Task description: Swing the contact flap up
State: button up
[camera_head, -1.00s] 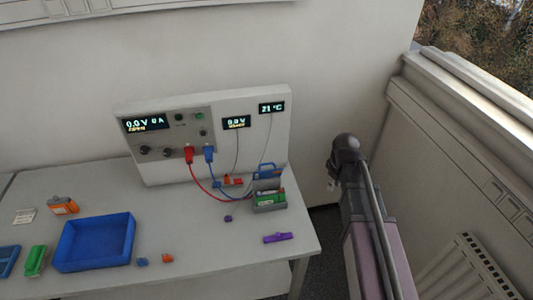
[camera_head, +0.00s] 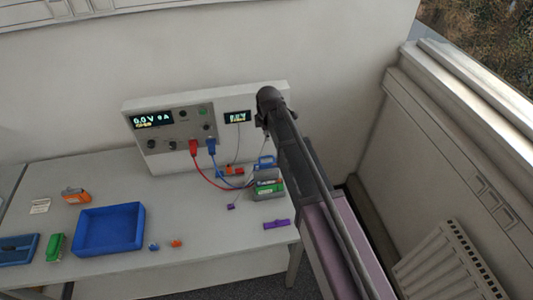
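A grey battery holder (camera_head: 268,194) stands at the right end of the bench, with a green block (camera_head: 270,187) in it. A blue frame-like part (camera_head: 266,162) rises at the holder's back; it looks like the contact flap, but its exact angle is too small to tell. My gripper (camera_head: 261,122) is at the arm's end, in front of the panel's right part in the picture and above the holder. It appears apart from the holder. Its fingers are small and dark, so I cannot tell whether they are open or shut.
Red and blue leads run from the cycler panel (camera_head: 167,119) towards the holder. A purple piece (camera_head: 276,224) lies in front of the holder. A blue tray (camera_head: 88,242), an orange block (camera_head: 75,195) and a green block (camera_head: 54,245) are at left.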

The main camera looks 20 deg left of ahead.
aim_at(267, 164)
jog(key=shift+f, duration=0.2)
jog(key=f+b, duration=0.4)
jog(key=w+f+b, duration=0.1)
jog(key=f+b, duration=0.3)
jog(key=b, duration=0.1)
jog(key=w+a+f+b, duration=0.1)
jog(key=f+b, duration=0.3)
jog(key=f, duration=0.1)
jog(key=shift+a+f+b, duration=0.1)
jog(key=shift+b, duration=0.2)
dwell(0.5)
dwell(0.3)
